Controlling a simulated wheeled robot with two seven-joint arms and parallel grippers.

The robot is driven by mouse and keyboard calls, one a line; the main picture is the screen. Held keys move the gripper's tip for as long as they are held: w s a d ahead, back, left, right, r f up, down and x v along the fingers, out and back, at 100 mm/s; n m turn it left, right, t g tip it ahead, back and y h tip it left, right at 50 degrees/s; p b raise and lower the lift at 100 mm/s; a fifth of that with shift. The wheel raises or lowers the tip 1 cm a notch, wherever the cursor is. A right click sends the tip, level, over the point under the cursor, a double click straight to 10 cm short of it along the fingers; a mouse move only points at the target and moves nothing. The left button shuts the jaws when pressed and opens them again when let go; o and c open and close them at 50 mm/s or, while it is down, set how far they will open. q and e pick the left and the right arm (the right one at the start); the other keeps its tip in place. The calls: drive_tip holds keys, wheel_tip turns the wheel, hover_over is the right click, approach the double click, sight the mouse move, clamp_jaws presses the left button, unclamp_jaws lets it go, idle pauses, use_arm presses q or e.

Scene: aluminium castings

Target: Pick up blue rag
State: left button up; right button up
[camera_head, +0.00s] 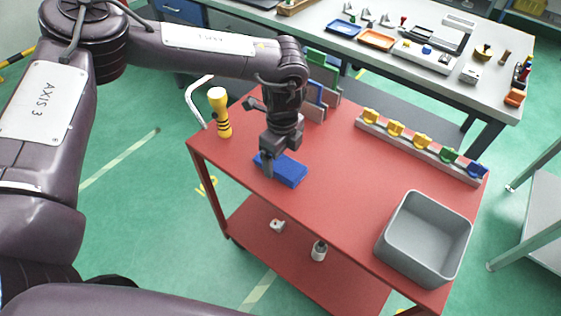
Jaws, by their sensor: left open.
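The blue rag (289,171) lies as a flat folded block on the red cart top, left of its middle. My left gripper (268,168) points down right at the rag's left part, its fingers at or just above the cloth. It is open; the fingers partly cover the rag, and I cannot tell whether they touch it. My right gripper does not show.
A yellow and black tool (220,112) stands on the cart at left. Upright panels (319,95) stand behind my gripper. A rail with coloured clips (421,146) runs along the back right. A grey bin (423,238) stands front right. The cart's middle is clear.

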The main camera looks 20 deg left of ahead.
use_arm(q)
drive_tip(key=shift+f, duration=0.7)
drive_tip(key=shift+w+f, duration=0.1)
drive_tip(key=shift+f, duration=0.4)
drive_tip(key=c, duration=1.2)
drive_tip(key=shift+o, duration=0.2)
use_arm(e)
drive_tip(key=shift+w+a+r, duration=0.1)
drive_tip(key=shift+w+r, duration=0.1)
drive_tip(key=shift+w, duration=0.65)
use_arm(q)
wheel_tip(320, 180, up, 14)
drive_tip(key=b, duration=0.1)
wheel_tip(320, 180, up, 6)
hover_over(283, 163)
drive_tip(key=shift+a, duration=0.1)
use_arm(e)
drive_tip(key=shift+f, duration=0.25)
